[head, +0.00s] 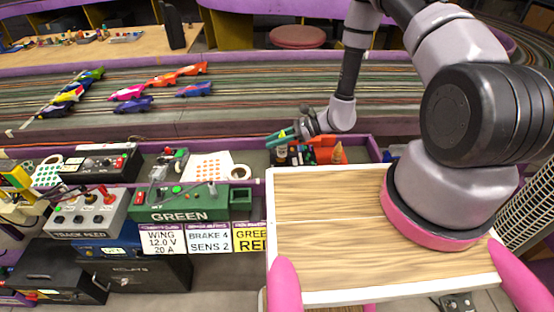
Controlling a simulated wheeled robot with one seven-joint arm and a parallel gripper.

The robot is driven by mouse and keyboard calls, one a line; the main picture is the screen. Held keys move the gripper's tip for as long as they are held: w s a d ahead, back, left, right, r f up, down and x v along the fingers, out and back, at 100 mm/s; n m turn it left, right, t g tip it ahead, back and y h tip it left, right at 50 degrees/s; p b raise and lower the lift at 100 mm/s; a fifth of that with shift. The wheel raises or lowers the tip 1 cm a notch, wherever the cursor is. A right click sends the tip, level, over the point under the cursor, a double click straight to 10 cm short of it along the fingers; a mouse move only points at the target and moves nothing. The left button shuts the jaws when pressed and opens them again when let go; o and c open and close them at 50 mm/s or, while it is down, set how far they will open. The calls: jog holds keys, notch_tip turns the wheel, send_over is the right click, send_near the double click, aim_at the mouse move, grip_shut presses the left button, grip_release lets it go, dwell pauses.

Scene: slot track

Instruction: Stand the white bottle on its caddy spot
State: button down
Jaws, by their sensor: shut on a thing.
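My gripper (281,139), with teal fingers, is at the end of the arm, over the left end of the caddy area on the purple-edged counter. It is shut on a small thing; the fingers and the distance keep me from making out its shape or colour. The red-orange caddy (325,154) is just right of and below the fingers. Small dark bottles (296,156) stand at its left, close under the gripper. I cannot clearly pick out the white bottle or its empty spot.
An orange cone-shaped bottle (338,153) stands at the caddy's right. Slot cars (130,92) stand on the track behind. My wooden-topped base fills the front.

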aim_at(274, 162)
notch_tip(274, 162, down, 8)
jog(key=shift+r, duration=0.25)
jog(key=shift+f, duration=0.15)
jog(key=c, duration=0.7)
grip_release()
jog(key=shift+o, duration=0.2)
jog(key=shift+r, duration=0.2)
jog(key=v, duration=1.2)
jog(key=shift+f, duration=0.1)
jog(key=shift+w, duration=0.1)
